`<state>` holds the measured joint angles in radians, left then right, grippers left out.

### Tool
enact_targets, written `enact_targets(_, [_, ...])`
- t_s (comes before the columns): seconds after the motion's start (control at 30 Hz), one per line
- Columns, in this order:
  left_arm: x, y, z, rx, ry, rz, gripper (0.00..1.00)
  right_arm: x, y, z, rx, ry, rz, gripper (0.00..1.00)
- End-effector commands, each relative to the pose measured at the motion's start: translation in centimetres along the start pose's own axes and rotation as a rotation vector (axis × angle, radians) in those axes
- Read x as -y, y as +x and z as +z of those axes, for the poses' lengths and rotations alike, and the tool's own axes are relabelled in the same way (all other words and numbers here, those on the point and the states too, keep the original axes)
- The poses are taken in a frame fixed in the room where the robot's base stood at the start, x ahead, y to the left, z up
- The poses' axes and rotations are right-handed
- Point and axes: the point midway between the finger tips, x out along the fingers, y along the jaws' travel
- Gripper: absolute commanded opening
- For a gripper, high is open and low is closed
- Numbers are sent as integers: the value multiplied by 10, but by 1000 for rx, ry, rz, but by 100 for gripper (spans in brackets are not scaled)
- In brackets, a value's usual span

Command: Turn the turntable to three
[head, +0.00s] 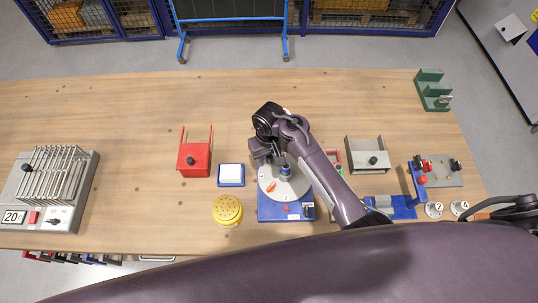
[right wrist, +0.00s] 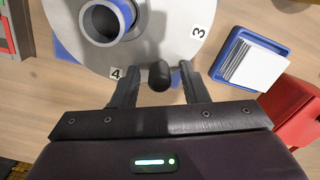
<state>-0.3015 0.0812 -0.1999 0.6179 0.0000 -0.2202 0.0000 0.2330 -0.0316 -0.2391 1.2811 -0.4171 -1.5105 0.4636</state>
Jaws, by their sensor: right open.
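The turntable is a grey disc (head: 296,187) on a blue base (head: 270,213), with a blue-rimmed cup (head: 285,171) at its centre. It also shows in the right wrist view (right wrist: 170,35), with a label 4 (right wrist: 116,73) near my left finger and a label 3 (right wrist: 199,32) further right. A black knob (right wrist: 158,75) stands at the disc's edge. My right gripper (right wrist: 160,84) is open, with one finger on each side of the knob and visible gaps. In the head view my right gripper (head: 262,153) is at the disc's far side. My left gripper is out of view.
A white block in a blue tray (head: 231,183), a red box (head: 194,160) and a yellow perforated round (head: 227,210) stand left of the turntable. A grey bin (head: 367,155) stands right.

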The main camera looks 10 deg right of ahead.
Motion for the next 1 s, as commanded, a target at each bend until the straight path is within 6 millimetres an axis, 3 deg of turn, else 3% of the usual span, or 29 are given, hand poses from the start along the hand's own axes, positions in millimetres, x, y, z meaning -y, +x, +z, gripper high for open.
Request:
enact_targets(0.23, [0,0,-1,-1,0,0,0,0,1,0,-1,0,0,40])
enact_targets(0.53, [0,0,-3,-5,0,0,0,0,1,0,-1,0,0,1])
enact_targets(1.0, [-1,6,-6,-9,0,1,0,-1,2,-8,-2,-15,-1,0])
